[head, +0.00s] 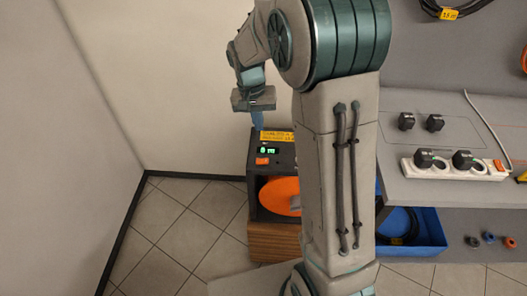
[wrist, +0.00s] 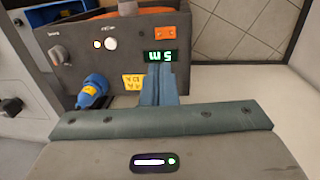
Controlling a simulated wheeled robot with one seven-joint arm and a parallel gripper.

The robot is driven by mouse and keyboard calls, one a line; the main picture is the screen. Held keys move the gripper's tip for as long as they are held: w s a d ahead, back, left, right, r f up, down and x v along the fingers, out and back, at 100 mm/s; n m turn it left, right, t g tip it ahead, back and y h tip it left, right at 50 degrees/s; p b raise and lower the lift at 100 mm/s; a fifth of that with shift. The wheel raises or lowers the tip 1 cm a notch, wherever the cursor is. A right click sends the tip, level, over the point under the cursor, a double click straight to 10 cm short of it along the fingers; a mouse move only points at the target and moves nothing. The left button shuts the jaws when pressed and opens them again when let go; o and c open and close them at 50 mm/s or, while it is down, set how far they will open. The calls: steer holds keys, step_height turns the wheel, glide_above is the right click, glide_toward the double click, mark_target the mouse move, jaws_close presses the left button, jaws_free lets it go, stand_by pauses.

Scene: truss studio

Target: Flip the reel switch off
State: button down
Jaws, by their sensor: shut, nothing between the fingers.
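The reel unit is a dark box (head: 283,152) with an orange reel disc (head: 281,195) in its open front, standing on a wooden block. Its orange switch (head: 262,161) sits on the front panel below a lit green display (head: 268,150). In the wrist view the switch (wrist: 165,33) shows beyond the display (wrist: 160,56), which appears upside down. I cannot tell which way the switch is tipped. My gripper (head: 257,120) is shut and empty, pointing down above the box's top left. In the wrist view its fingertips (wrist: 160,70) lie just short of the display. My arm hides the box's right side.
A grey bench (head: 450,195) on the right bears a white power strip (head: 455,167) with black plugs. A blue bin (head: 425,232) with cable lies below it. In the wrist view a blue connector (wrist: 93,90) stands beside the yellow label (wrist: 132,81). Tiled floor at left is clear.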

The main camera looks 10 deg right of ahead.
mark_target(261, 161)
steer(key=f, duration=0.4)
steer(key=d+f+p, duration=0.1)
steer(key=f, duration=0.4)
steer(key=f+p, duration=0.1)
steer(key=f, duration=0.4)
steer(key=shift+s+d, duration=0.3)
steer(key=shift+d+f+b, duration=0.1)
steer(key=shift+f+b, duration=0.25)
steer(key=shift+b, duration=0.2)
steer(key=shift+s+r, duration=0.15)
steer(key=shift+r, duration=0.05)
steer(key=shift+w+a, duration=0.3)
steer(key=shift+a, duration=0.65)
steer(key=shift+d, duration=0.1)
